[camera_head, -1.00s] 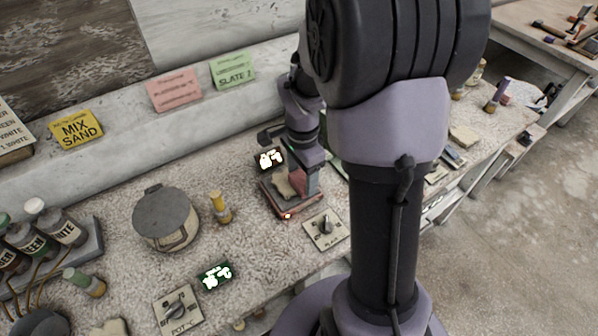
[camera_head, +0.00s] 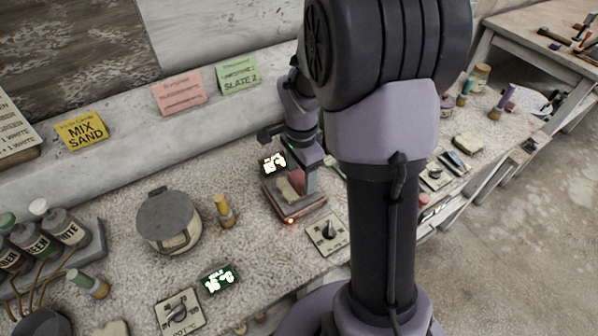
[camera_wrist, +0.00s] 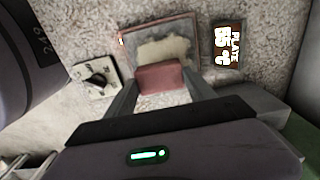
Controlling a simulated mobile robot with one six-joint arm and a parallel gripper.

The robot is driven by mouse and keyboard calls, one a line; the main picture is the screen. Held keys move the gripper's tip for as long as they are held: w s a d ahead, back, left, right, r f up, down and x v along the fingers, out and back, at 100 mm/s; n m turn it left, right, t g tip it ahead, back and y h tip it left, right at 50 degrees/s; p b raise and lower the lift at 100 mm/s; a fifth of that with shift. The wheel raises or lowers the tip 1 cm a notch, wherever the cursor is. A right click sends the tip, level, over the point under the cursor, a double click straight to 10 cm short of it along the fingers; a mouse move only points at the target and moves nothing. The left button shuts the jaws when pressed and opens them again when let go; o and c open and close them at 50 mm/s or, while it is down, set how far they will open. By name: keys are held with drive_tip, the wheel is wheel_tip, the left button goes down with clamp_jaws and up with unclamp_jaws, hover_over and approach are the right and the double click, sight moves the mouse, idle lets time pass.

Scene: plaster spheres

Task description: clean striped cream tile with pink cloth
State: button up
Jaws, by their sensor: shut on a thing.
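My gripper (camera_wrist: 162,88) is shut on the pink cloth (camera_wrist: 160,77), a folded block between the fingertips in the wrist view. The cloth is over the near edge of a red-rimmed heating plate (camera_wrist: 189,22). An irregular cream piece (camera_wrist: 165,48) lies on the plate, just beyond the cloth; I cannot make out stripes on it, nor whether the cloth touches it. In the head view my gripper (camera_head: 309,184) is low over the plate (camera_head: 303,213), and partly hides the cream piece (camera_head: 288,190).
A plate display (camera_wrist: 229,45) and a dial box (camera_wrist: 97,78) flank the plate. A lidded pot (camera_head: 168,220), a yellow-topped bottle (camera_head: 223,211) and a green display (camera_head: 218,279) stand left of it. Another cream piece (camera_head: 468,143) lies to the right, past my arm.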

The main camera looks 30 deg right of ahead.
drive_tip(key=shift+s+f+b, duration=0.1)
drive_tip(key=shift+s+b, duration=0.25)
drive_tip(key=shift+s, duration=1)
drive_tip(key=shift+w+p, duration=0.55)
drive_tip(key=shift+w, duration=1.65)
drive_tip(key=shift+r, duration=0.2)
drive_tip(key=shift+s, duration=0.15)
drive_tip(key=shift+s+r+p, duration=0.3)
drive_tip(key=shift+s+r, duration=0.45)
drive_tip(key=shift+s, duration=0.2)
drive_tip(key=shift+w+f, duration=0.15)
drive_tip(key=shift+w, duration=0.65)
drive_tip(key=shift+w+f, duration=0.1)
drive_tip(key=shift+w, duration=0.7)
drive_tip(key=shift+f+b, duration=0.4)
drive_tip(key=shift+f, duration=0.2)
drive_tip(key=shift+s, duration=0.15)
